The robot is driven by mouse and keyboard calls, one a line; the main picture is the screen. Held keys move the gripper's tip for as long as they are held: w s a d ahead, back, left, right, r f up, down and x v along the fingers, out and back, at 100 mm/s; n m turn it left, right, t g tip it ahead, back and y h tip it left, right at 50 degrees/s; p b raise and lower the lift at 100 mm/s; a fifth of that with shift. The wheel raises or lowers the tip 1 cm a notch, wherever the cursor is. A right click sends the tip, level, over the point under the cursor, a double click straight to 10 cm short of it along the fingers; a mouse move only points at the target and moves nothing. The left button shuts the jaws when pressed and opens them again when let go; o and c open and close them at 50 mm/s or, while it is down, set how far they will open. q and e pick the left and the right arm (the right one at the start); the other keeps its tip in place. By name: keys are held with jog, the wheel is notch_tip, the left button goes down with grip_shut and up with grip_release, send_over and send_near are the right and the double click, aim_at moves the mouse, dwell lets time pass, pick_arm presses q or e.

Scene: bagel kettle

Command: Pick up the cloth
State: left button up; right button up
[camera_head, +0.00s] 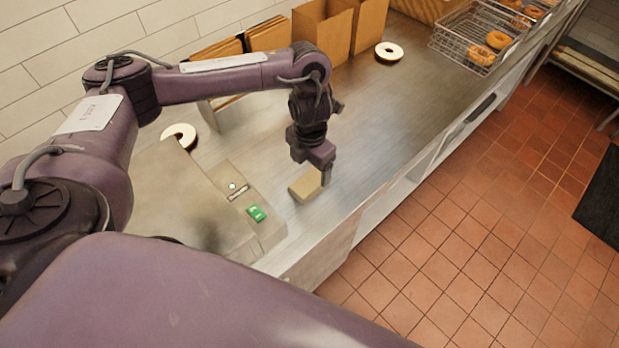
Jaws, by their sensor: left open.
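A small tan, folded block-like piece, which looks like the cloth (305,185), lies on the metal counter near its front edge. My left gripper (318,172) points down right at it, with one finger showing along the cloth's right side. The jaws are open; the other finger is hard to make out, and I cannot tell whether either finger touches the cloth. My right gripper is out of view.
A metal machine with a green switch (257,213) stands left of the cloth. Brown paper bags (322,28) stand along the wall. A bagel (389,52) and a wire basket of bagels (462,38) sit farther back. The counter (400,110) between is clear.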

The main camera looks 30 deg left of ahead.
aim_at(309, 182)
pick_arm(q)
jog(key=shift+s+d+f, duration=0.15)
jog(key=shift+s+f, duration=0.25)
jog(key=shift+f, duration=0.85)
jog(key=f, duration=0.1)
jog(key=f+b, duration=0.1)
jog(key=f, duration=0.1)
jog(key=shift+w+a, duration=0.2)
jog(key=shift+r, duration=0.1)
jog(key=c, duration=0.4)
jog(key=shift+c, duration=1.2)
jog(key=c, duration=0.4)
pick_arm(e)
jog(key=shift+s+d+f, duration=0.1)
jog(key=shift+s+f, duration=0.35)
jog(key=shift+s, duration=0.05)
